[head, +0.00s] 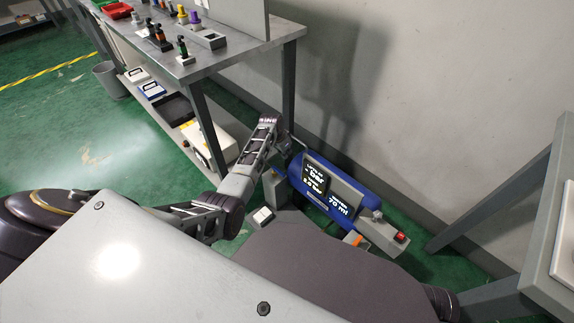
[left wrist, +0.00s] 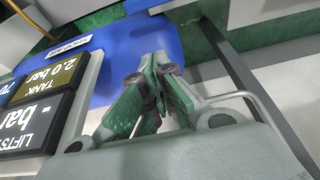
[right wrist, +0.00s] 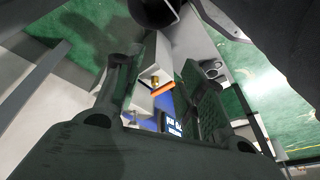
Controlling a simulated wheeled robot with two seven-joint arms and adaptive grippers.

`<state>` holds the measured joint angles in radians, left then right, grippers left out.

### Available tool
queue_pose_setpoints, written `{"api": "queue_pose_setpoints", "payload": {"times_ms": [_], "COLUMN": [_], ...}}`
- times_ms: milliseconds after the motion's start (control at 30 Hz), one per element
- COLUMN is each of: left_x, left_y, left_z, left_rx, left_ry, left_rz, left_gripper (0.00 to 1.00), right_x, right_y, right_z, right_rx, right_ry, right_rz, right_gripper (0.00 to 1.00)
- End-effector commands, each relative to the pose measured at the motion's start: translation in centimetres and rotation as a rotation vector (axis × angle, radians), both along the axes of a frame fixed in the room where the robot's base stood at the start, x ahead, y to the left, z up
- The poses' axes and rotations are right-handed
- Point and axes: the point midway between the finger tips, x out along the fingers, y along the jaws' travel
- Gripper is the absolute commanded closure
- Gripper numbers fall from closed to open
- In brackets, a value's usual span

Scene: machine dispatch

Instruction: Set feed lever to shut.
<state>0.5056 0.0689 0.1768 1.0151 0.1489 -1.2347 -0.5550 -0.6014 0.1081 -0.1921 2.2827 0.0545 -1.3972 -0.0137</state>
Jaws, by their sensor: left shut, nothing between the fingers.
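The blue machine (head: 297,172) stands low by the wall, with a dark display (head: 315,178) reading tank 2.0 bar and 70 ml. An orange handle (head: 352,238) shows at its lower front; in the right wrist view it is an orange bar (right wrist: 162,89). I cannot tell whether this is the feed lever or how it is set. My left gripper (head: 288,146) is at the machine's upper left end. In the left wrist view its fingers (left wrist: 156,70) are shut and empty before the blue body. My right gripper (right wrist: 160,95) has its fingers apart; the head view hides it.
A red button (head: 401,236) sits on the machine's right end. Another table (head: 545,225) is at right. The wall (head: 430,90) is close behind the machine.

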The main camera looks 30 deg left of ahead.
Motion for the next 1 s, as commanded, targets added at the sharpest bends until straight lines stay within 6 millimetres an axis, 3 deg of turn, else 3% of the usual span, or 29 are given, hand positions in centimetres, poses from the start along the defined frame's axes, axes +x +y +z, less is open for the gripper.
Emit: {"api": "queue_pose_setpoints", "payload": {"times_ms": [567,1000], "left_x": [0.2,1.1], "left_y": [-0.1,-0.4], "left_z": [-0.3,-3.3], "left_rx": [-0.001,-0.001], "left_ry": [0.000,0.000], "left_rz": [0.000,-0.001], "left_gripper": [1.00,1.00], "right_x": [0.0,0.3], "right_y": [0.0,0.5], "right_z": [0.2,1.9], "right_rx": [0.003,0.027], "right_ry": [-0.004,-0.049], "right_rz": [0.000,0.001], "right_gripper": [0.60,0.60]}}
